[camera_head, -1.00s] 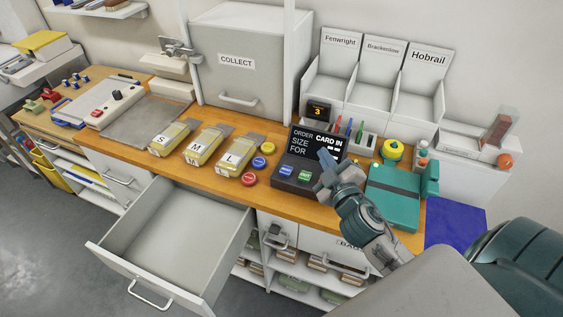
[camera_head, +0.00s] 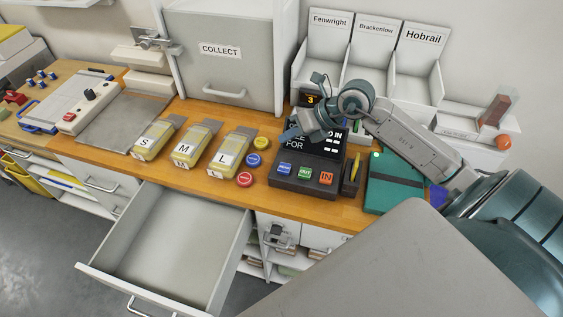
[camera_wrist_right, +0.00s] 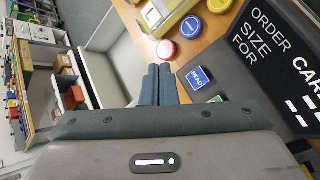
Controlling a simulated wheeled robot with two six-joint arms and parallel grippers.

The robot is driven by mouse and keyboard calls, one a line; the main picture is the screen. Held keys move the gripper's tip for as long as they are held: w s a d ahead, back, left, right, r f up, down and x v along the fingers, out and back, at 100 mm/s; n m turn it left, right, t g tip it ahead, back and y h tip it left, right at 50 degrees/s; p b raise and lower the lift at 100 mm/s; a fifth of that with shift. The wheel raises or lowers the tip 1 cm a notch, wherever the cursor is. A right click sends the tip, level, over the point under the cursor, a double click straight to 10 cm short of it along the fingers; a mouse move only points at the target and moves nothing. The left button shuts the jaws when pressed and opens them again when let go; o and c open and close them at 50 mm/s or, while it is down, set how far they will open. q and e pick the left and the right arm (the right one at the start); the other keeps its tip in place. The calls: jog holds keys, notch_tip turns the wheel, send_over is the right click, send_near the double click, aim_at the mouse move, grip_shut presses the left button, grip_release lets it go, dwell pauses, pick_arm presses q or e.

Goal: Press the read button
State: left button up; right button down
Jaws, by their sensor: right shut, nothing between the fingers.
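The read button (camera_head: 284,168) is a blue square key at the left of the row on the dark console (camera_head: 305,188). In the right wrist view the blue key marked READ (camera_wrist_right: 199,77) lies just right of the fingertips. My right gripper (camera_head: 287,135) is shut and empty, above the left part of the console, apart from the button in the wrist view. Its fingers (camera_wrist_right: 160,71) show side by side there. The gripper and arm hide part of the console's display. My left gripper is not in view.
A green OUT key (camera_head: 305,173) and a red IN key (camera_head: 326,178) sit beside the read button. Round red (camera_head: 244,180) and blue (camera_head: 260,144) buttons lie left of the console. A teal box (camera_head: 394,185) stands right. An open drawer (camera_head: 170,245) juts out in front.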

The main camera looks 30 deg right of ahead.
jog(key=shift+s, duration=0.1)
jog(key=b, duration=0.5)
send_over(288, 168)
notch_tip(288, 168, down, 8)
jog(key=shift+d+r, duration=0.1)
jog(key=shift+r, duration=0.15)
jog(key=shift+f+b, duration=0.5)
jog(key=shift+f, duration=0.15)
dwell(1.3)
jog(key=shift+f+b, duration=0.4)
jog(key=shift+b, duration=0.05)
jog(key=shift+f+b, duration=0.5)
jog(key=shift+f, duration=0.05)
dwell(0.5)
jog(key=shift+r, duration=0.1)
jog(key=shift+r+p, duration=0.6)
jog(key=shift+r, duration=0.3)
